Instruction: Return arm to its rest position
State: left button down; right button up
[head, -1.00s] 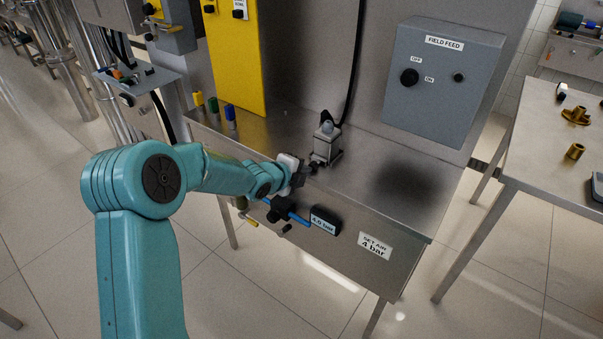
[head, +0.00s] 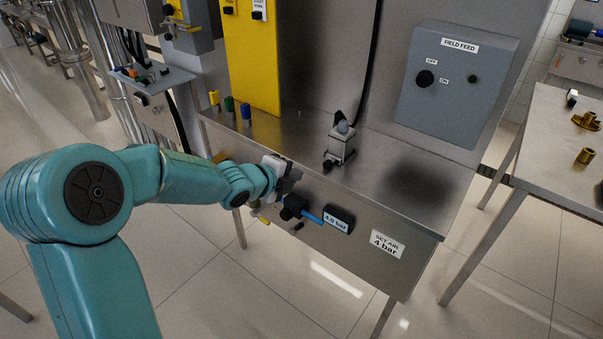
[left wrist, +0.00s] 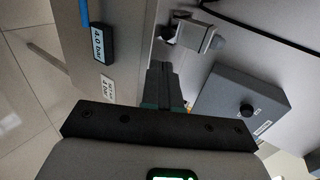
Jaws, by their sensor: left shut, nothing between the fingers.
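My left arm comes in from the left in the head view. Its gripper (head: 292,178) is over the front edge of the steel bench (head: 290,133), to the left of a small grey connector block (head: 341,146) and apart from it. The gripper is shut and empty. In the left wrist view the shut fingers (left wrist: 163,82) point up the picture, with the grey connector block (left wrist: 198,32) beyond them. My right gripper is not in either view.
A regulator with a blue tube and 4.0 bar display (head: 338,219) sits on the bench front, below the gripper. The grey FIELD FEED box (head: 455,88) is on the back panel. Yellow, green and blue plugs (head: 229,108) stand at the left. A second table (head: 545,150) is at right.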

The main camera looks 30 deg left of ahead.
pick_arm(q)
jog(key=s+d+f+n+g+h+p, duration=0.1)
jog(key=s+d+f+n+g+h, duration=0.2)
jog(key=d+f, duration=0.65)
jog(key=s+d+f+g+h+p, duration=0.1)
jog(key=s+d+f+g, duration=0.2)
jog(key=s+d+f, duration=0.6)
jog(key=s+d+f+n+g, duration=0.2)
jog(key=s+f+n, duration=0.3)
jog(key=s+n, duration=0.2)
jog(key=s+d+f+n+g+y, duration=0.1)
jog(key=s+f+n, duration=0.4)
jog(key=n, duration=0.6)
jog(key=s+d+g, duration=0.1)
jog(key=s+g, duration=0.1)
jog(key=shift+s+d+f+g, duration=0.2)
jog(key=shift+d+f+g, duration=0.05)
jog(key=shift+f+g, duration=0.05)
